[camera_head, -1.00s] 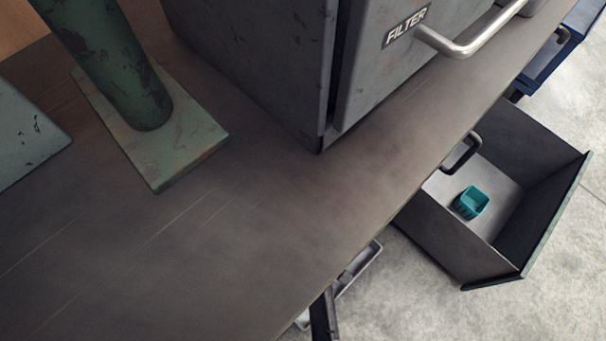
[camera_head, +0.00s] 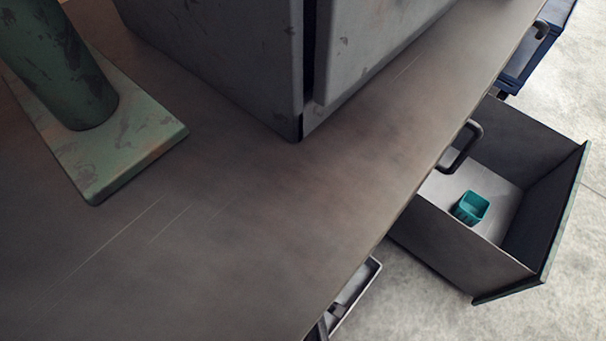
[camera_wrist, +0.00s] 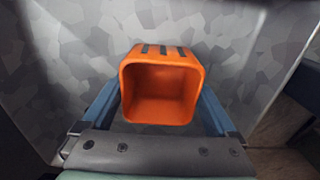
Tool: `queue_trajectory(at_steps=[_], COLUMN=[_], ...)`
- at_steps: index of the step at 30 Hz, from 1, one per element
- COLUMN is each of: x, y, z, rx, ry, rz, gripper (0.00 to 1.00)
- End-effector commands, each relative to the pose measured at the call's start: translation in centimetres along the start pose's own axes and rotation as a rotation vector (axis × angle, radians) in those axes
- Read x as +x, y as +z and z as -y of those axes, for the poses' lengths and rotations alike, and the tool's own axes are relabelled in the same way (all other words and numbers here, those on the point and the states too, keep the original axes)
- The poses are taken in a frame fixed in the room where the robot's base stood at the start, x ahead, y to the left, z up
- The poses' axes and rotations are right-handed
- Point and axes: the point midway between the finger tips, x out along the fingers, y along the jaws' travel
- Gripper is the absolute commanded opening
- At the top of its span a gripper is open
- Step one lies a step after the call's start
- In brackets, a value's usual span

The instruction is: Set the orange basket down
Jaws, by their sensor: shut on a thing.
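The orange basket (camera_wrist: 128,92) shows in the wrist view, with its open top facing the camera and dark slots along its far side. It looks empty inside. My gripper (camera_wrist: 160,100) has one blue finger on each side of the basket and is shut on it. A grey mottled surface lies behind the basket; I cannot tell whether the basket touches it. The orange basket does not show in the head view, nor do my gripper's fingers.
In the head view a dark worktop (camera_head: 200,250) fills the left and middle, mostly bare. A grey cabinet (camera_head: 235,60) and a green pipe with a base plate (camera_head: 110,165) stand on it. An open drawer (camera_head: 455,245) at right holds a teal basket (camera_head: 471,208).

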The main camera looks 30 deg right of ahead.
Motion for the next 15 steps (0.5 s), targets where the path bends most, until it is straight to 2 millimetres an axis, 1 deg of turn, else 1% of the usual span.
queue_trajectory(at_steps=[3,6,7,8,15], x=[-0.1,0.22,0.25,0.19,0.11], y=[-0.03,-0.01,-0.01,-0.01,0.0], z=[-0.02,-0.02,-0.01,-0.02,-0.01], rx=[0.0,0.0,0.0,0.001,0.001], ry=[0.0,0.0,0.0,0.0,0.0], rz=[-0.001,0.0,0.0,0.0,0.0], gripper=[0.38,0.38,0.95,1.0,1.0])
